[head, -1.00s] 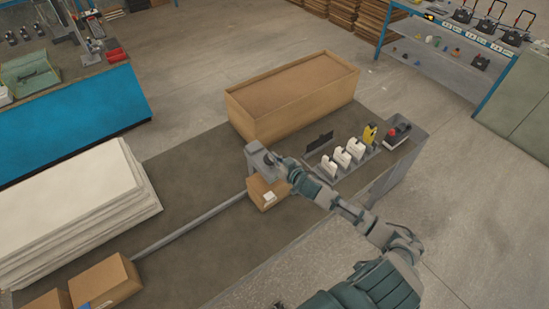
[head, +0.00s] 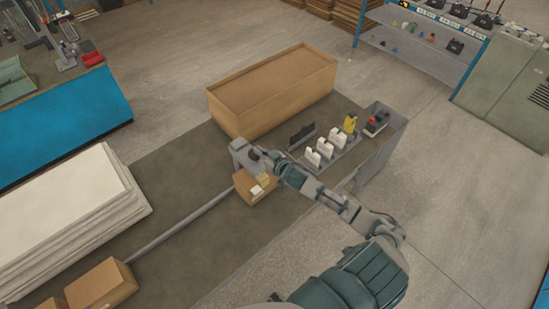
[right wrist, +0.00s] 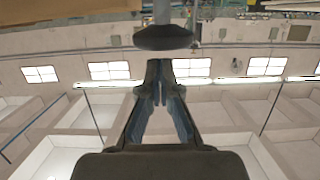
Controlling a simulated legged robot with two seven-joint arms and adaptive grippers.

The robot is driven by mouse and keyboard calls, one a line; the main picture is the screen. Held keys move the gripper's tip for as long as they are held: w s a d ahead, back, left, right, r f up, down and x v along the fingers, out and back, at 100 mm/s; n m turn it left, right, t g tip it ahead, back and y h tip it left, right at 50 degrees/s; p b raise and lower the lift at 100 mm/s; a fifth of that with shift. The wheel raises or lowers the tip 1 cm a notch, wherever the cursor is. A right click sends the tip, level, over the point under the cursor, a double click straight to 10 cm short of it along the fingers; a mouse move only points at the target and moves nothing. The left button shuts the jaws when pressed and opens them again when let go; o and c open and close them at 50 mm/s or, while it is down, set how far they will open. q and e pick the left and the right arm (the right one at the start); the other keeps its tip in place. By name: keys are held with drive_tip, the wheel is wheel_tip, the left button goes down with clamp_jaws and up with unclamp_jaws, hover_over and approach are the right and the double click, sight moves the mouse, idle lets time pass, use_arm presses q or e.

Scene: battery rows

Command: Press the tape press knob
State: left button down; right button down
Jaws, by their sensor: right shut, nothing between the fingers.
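The tape press (head: 238,150) is a grey upright unit at the carton (head: 246,192) on the dark bench. Its knob (right wrist: 163,38) shows in the right wrist view as a black disc on a grey stem, just beyond my fingertips. My right gripper (right wrist: 160,66) is shut and empty, its fingers together under the disc in that picture. I cannot tell whether they touch it. In the head view my right gripper (head: 262,158) is beside the press and hides part of it, and the knob is not clear there. My left gripper is not in view.
A large brown box (head: 275,90) stands behind the press. White bottles (head: 318,152), a yellow item (head: 350,124) and a bin (head: 388,118) stand to the right. A grey bar (head: 180,225) runs along the bench. White sheets (head: 70,215) are stacked left.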

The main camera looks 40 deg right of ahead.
drive_tip(key=b+v, duration=0.1)
drive_tip(key=v, duration=0.8)
drive_tip(key=shift+s, duration=0.25)
drive_tip(key=shift+f, duration=0.15)
